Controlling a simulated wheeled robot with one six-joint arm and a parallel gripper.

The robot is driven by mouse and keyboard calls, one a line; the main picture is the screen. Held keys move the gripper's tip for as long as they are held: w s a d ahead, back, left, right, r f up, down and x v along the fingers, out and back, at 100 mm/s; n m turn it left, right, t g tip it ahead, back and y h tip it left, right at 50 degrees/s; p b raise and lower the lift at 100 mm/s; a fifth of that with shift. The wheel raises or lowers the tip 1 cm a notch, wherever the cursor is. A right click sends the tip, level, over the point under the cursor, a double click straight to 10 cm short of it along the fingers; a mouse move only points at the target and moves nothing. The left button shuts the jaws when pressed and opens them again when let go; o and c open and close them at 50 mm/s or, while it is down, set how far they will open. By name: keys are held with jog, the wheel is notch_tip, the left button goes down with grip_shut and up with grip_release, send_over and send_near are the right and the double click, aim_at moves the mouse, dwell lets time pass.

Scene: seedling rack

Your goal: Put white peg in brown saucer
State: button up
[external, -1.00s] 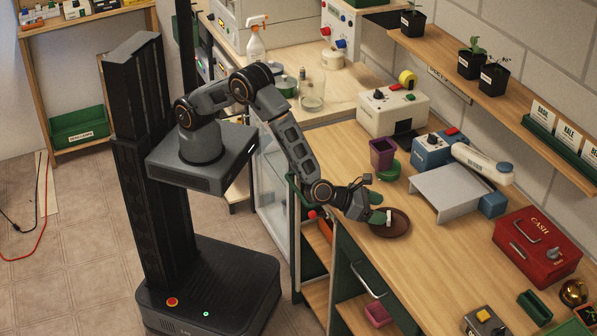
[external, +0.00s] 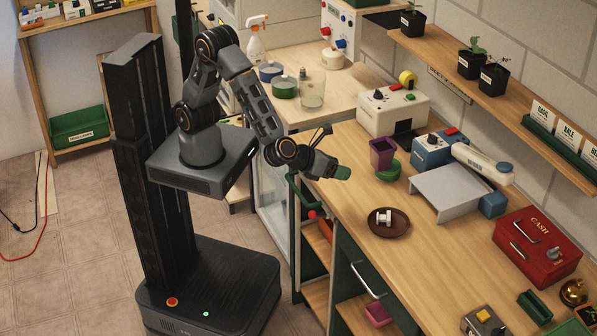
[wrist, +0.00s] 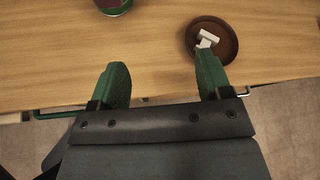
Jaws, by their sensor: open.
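The white peg (external: 383,217) lies in the brown saucer (external: 403,229) near the front edge of the wooden counter. In the wrist view the white peg (wrist: 207,39) rests inside the brown saucer (wrist: 232,40), and the right finger hides part of the saucer's lower left. My gripper (external: 344,173) is up and to the left of the saucer, apart from the peg. In the wrist view my gripper (wrist: 163,78) has its two green fingers wide apart with nothing between them.
A purple pot (external: 381,155) and a green round container (external: 389,171) stand behind the saucer. A grey platform (external: 450,193) is to its right, with a red cash box (external: 537,246) further right. The counter around the saucer is clear.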

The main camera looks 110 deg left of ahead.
jog(key=s+a+r+n+g, duration=0.4)
jog(key=s+a+n, duration=0.4)
jog(key=a+n, duration=0.1)
jog(key=s+r+n+g+h, duration=0.1)
jog(key=s+r+n+h, duration=0.2)
jog(key=s+n+h, duration=0.4)
jog(key=shift+s+d+r+n+g, duration=0.15)
jog(key=shift+s+n+g, duration=0.25)
jog(key=shift+s+n, duration=4.25)
jog(key=shift+w, duration=0.2)
